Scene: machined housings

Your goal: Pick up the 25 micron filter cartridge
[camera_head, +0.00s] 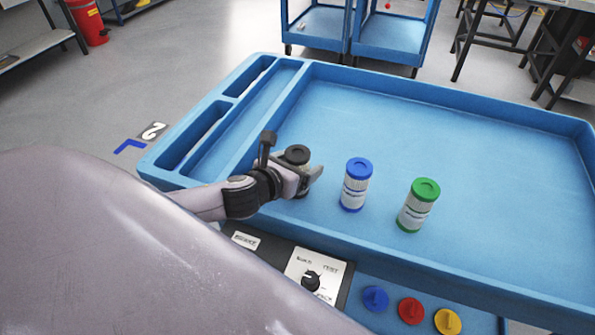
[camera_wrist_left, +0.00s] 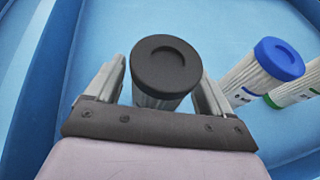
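Three white pleated filter cartridges stand upright in the blue tray (camera_head: 420,120). One has a black cap (camera_head: 297,155), one a blue cap (camera_head: 356,184) and one a green cap (camera_head: 418,205). I cannot read a micron figure on any label. My left gripper (camera_head: 308,180) is at the black-capped cartridge. In the left wrist view, the fingers (camera_wrist_left: 160,88) stand on either side of the black-capped cartridge (camera_wrist_left: 165,68), with small gaps showing, so the gripper looks open around it. The blue-capped cartridge (camera_wrist_left: 262,72) is just right of the fingers. My right gripper is out of view.
The tray has narrow compartments (camera_head: 200,137) at its left. Its right and far parts are clear. In front are a panel with a rotary knob (camera_head: 311,281) and blue, red and yellow knobs (camera_head: 411,310). Blue carts (camera_head: 395,38) stand beyond.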

